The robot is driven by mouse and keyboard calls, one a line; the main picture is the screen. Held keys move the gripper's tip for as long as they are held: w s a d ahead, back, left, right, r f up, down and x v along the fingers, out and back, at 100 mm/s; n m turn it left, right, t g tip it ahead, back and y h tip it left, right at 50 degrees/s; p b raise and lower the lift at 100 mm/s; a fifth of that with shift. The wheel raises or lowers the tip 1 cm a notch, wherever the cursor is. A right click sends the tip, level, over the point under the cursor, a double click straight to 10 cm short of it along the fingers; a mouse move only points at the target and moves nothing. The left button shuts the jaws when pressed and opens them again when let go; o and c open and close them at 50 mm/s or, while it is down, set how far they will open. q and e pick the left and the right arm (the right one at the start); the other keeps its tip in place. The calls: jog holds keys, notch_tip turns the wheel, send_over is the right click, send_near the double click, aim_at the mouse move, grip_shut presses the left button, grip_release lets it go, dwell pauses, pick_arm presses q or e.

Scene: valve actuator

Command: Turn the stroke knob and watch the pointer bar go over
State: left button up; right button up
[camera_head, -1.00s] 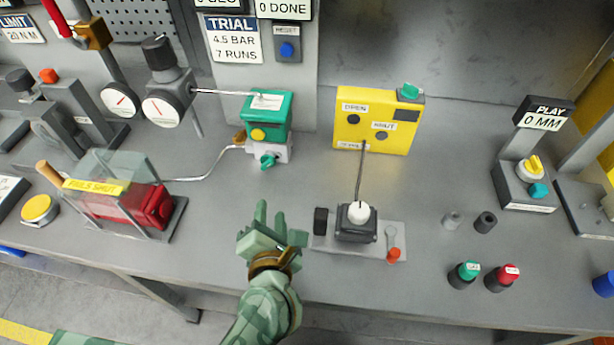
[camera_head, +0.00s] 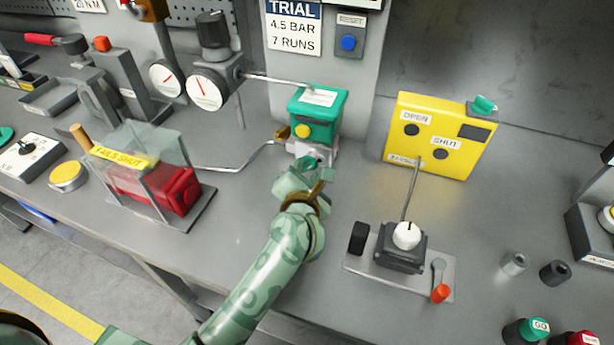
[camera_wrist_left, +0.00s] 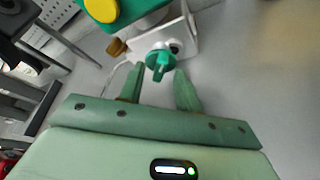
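A teal knob (camera_wrist_left: 160,60) sits on the front of a white block (camera_wrist_left: 180,38) under a green box with a yellow button (camera_head: 318,112). No label on this knob is readable, so I cannot tell whether it is the stroke knob. My left gripper (camera_head: 305,178) is in front of the white block and hides the knob in the head view. In the left wrist view its two fingers (camera_wrist_left: 160,82) are apart, with the knob in line between them, near the tips; contact is not clear. I cannot make out a pointer bar clearly. My right gripper is not in view.
A yellow box (camera_head: 440,135) labelled OPEN and SHUT stands right, wired to a black block with a white knob (camera_head: 406,236). Round gauges (camera_head: 206,90) stand behind. Bench is clear between gripper and black block.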

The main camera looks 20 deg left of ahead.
pick_arm(q)
grip_shut()
